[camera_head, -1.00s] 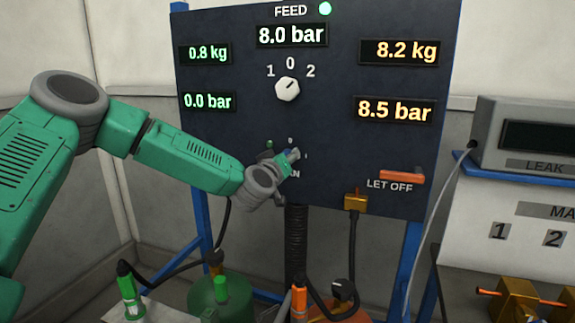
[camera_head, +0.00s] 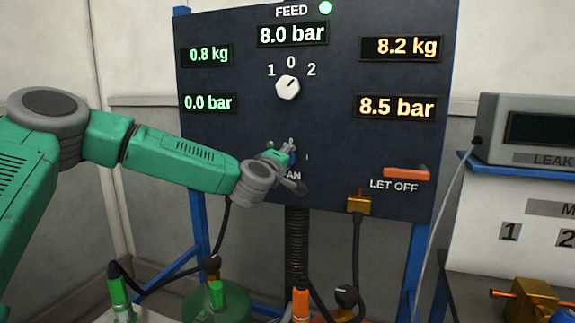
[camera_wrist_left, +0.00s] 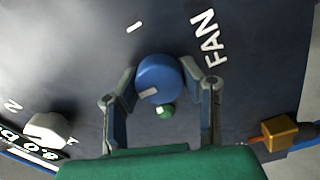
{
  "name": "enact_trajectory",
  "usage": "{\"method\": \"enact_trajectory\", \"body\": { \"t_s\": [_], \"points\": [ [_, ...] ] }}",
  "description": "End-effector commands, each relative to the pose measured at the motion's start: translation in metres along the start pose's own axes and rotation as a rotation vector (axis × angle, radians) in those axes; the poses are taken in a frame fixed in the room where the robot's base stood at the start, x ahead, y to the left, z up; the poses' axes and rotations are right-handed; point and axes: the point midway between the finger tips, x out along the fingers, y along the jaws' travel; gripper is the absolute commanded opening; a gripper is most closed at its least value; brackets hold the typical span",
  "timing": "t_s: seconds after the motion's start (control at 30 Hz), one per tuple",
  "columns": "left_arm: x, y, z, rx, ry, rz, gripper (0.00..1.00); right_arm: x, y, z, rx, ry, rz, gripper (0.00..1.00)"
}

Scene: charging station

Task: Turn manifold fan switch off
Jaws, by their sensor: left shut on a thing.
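The fan switch is a round blue knob (camera_wrist_left: 160,78) with a white mark, on the dark panel above the word FAN (camera_wrist_left: 211,40). Its white mark lies on the lower-left side in the left wrist view, away from the "1" label (camera_wrist_left: 134,27). My left gripper (camera_wrist_left: 158,75) is shut on the knob, one finger on each side. In the head view my left gripper (camera_head: 289,156) is at the panel and hides most of the knob. A small green lamp (camera_wrist_left: 166,111) shows beside the knob. My right gripper is not in view.
Above is the white feed knob (camera_head: 288,87) among several pressure and weight displays. An orange LET OFF handle (camera_head: 406,173) and a brass fitting (camera_head: 359,204) are to the right. A black corrugated hose (camera_head: 296,245) hangs below the panel. A grey leak device (camera_head: 530,140) stands at far right.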

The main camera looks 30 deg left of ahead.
Motion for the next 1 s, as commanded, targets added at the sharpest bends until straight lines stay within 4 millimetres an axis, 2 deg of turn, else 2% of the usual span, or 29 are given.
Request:
{"method": "enact_trajectory", "body": {
  "t_s": [0.03, 0.63, 0.67, 0.7, 0.73, 1.0],
  "points": [
    [-0.0015, -0.0111, 0.0042, -0.011, -0.011, -0.018, 0.05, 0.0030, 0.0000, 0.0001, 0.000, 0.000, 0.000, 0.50],
    [-0.0015, -0.0109, 0.0040, -0.052, -0.011, -0.020, 0.05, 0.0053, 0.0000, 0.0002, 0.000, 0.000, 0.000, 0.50],
    [-0.0015, -0.0108, 0.0040, -0.052, -0.011, -0.020, 0.38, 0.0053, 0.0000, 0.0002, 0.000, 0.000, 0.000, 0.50],
    [-0.0015, -0.0107, 0.0040, -0.052, -0.010, -0.020, 0.52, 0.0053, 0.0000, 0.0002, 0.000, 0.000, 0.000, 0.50],
    [-0.0015, -0.0101, 0.0038, -0.052, -0.010, -0.019, 0.56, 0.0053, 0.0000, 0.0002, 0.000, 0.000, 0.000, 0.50],
    [-0.0021, -0.0037, 0.0018, -0.052, -0.004, -0.008, 0.56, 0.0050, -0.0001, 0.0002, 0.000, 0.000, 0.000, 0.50]
  ]
}}
